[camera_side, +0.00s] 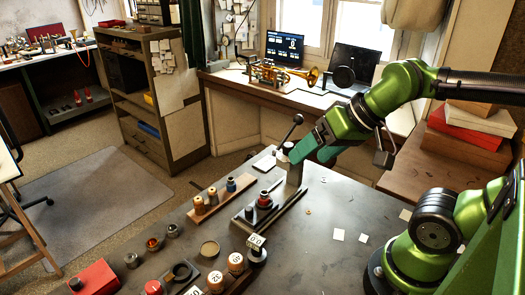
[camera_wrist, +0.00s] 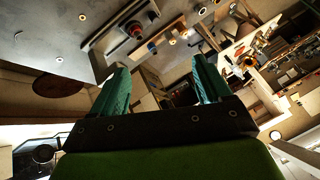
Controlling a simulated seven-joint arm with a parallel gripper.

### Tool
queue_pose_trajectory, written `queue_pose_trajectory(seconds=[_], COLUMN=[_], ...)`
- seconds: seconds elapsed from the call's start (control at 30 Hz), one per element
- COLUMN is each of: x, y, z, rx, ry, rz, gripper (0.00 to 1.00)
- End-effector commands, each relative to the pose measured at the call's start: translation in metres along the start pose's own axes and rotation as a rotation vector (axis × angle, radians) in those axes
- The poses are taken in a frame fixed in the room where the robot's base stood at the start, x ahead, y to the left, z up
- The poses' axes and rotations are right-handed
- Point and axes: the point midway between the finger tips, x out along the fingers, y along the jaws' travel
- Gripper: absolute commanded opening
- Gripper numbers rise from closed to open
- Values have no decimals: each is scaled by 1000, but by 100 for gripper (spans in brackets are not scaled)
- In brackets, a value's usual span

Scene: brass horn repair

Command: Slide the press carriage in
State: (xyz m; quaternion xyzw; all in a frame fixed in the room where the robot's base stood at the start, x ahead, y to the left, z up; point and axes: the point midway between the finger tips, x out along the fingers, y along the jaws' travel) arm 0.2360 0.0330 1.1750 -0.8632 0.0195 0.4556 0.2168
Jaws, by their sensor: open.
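The press (camera_side: 293,172) stands on the dark bench as a grey column with a black-knobbed lever (camera_side: 297,119). What looks like its carriage (camera_side: 248,221) is a dark flat plate on long rails, in front and to the left of the column. A small part with a red top (camera_side: 264,198) stands on it and also shows in the wrist view (camera_wrist: 135,29). My gripper (camera_side: 304,150) is beside the top of the press column, above the bench and apart from the carriage. In the wrist view its two teal fingers (camera_wrist: 160,78) are spread with nothing held between them.
A wooden strip (camera_side: 222,201) with several small spools lies left of the carriage. The bench (camera_side: 330,215) right of the rails is mostly clear.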

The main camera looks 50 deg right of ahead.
Motion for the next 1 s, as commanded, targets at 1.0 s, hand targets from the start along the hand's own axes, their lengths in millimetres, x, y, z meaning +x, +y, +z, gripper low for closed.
queue_pose_trajectory(seconds=[1.0], x=[71], y=[-32], z=[-38], rx=[-91], ry=[-335], rz=[145], gripper=[48])
